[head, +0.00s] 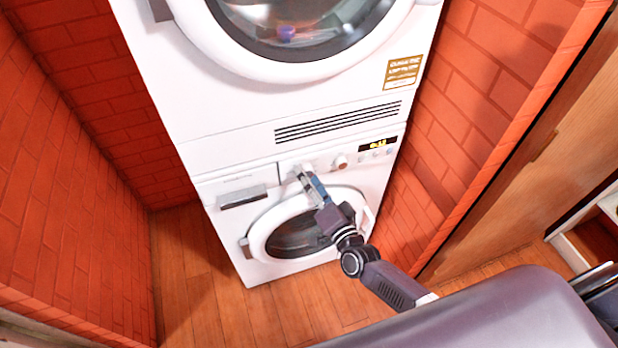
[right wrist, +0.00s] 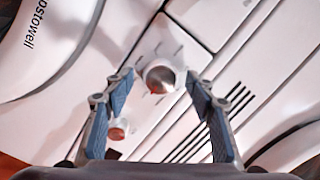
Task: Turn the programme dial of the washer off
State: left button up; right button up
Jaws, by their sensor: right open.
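The washer (head: 228,222) is the lower of two stacked white machines, with its control panel under the vent slots. A round dial with a silver-grey face (right wrist: 160,79) sits on a white base, between and just beyond the fingers of my right gripper (right wrist: 160,88) in the right wrist view. In the head view my right gripper (head: 304,178) is at the panel and hides most of this dial. The gripper is open; I see no finger closed on the dial. A smaller copper-coloured knob (head: 342,162) is to its right, and it also shows in the right wrist view (right wrist: 117,129). My left gripper is not in view.
The upper machine (head: 210,110) has a round door and vent slots (head: 335,122). A lit display (head: 378,144) and small buttons are right of the knob. The washer's round door (head: 257,240) is below. Red brick walls (head: 70,150) flank the machines. Wooden floor (head: 185,290) is bare at left.

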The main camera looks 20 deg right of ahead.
jog(key=c, duration=1.2)
jog(key=shift+o, duration=0.2)
jog(key=shift+a+r+n+g+h+p, duration=0.1)
jog(key=shift+n+g+h+p, duration=0.2)
jog(key=shift+n+p, duration=1.7)
jog(key=shift+n+g+h+p, duration=0.1)
jog(key=shift+n+h+p, duration=0.4)
jog(key=shift+n, duration=3.05)
jog(key=shift+a+r+n+g+h+p, duration=0.1)
jog(key=shift+n+g+h+p, duration=0.15)
jog(key=shift+n+p, duration=1.8)
jog(key=shift+n+b, duration=0.75)
jog(key=shift+n, duration=0.05)
